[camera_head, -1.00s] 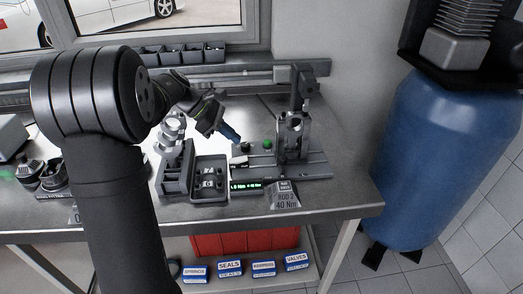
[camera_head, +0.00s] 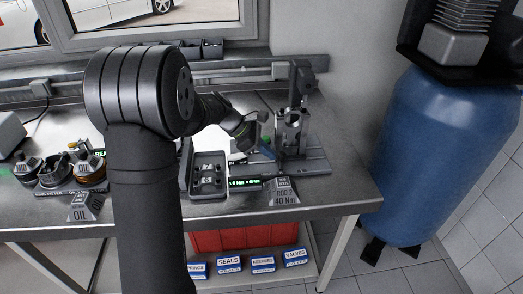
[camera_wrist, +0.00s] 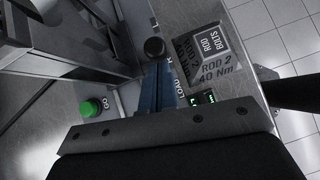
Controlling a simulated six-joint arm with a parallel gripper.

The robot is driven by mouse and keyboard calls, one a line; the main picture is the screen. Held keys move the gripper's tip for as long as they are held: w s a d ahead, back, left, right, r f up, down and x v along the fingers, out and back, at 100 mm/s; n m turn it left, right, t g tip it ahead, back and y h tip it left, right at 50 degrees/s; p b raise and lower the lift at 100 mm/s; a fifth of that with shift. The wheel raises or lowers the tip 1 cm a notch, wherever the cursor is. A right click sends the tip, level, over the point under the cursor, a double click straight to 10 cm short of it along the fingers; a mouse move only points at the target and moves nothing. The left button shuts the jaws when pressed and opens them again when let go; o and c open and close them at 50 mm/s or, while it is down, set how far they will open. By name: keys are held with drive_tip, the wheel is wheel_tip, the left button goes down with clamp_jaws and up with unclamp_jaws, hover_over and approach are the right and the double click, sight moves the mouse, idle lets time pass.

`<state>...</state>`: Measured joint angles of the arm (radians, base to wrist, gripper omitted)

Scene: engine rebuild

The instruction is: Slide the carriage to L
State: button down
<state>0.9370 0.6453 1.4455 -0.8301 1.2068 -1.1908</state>
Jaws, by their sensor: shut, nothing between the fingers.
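The bench fixture has a flat grey base (camera_head: 315,167) and an upright metal block (camera_head: 291,135) with a black post. I cannot clearly tell which part is the carriage. In the wrist view, a round black knob (camera_wrist: 154,47) stands on the fixture, beside the grey metal block (camera_wrist: 55,40). The head view shows my gripper (camera_head: 268,152) low beside the block.
A green button (camera_wrist: 91,107) marked GO lies left of my fingers in the wrist view. A small green-lit display (camera_head: 245,183) and a ROD 2 40 Nm block (camera_head: 283,190) stand at the fixture's front. A dark parts tray (camera_head: 208,195) is to its left.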

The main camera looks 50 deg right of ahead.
sight(279, 165)
drive_tip(key=s+d, duration=0.5)
drive_tip(key=shift+s+d+r, duration=0.1)
drive_tip(key=shift+s+d, duration=0.05)
drive_tip(key=shift+s, duration=0.05)
idle(0.4)
drive_tip(key=shift+w+a, duration=0.2)
drive_tip(key=shift+w, duration=0.15)
drive_tip(key=w+a, duration=0.2)
drive_tip(key=shift+w, duration=0.3)
drive_tip(key=v, duration=1)
drive_tip(key=shift+w+a, duration=0.15)
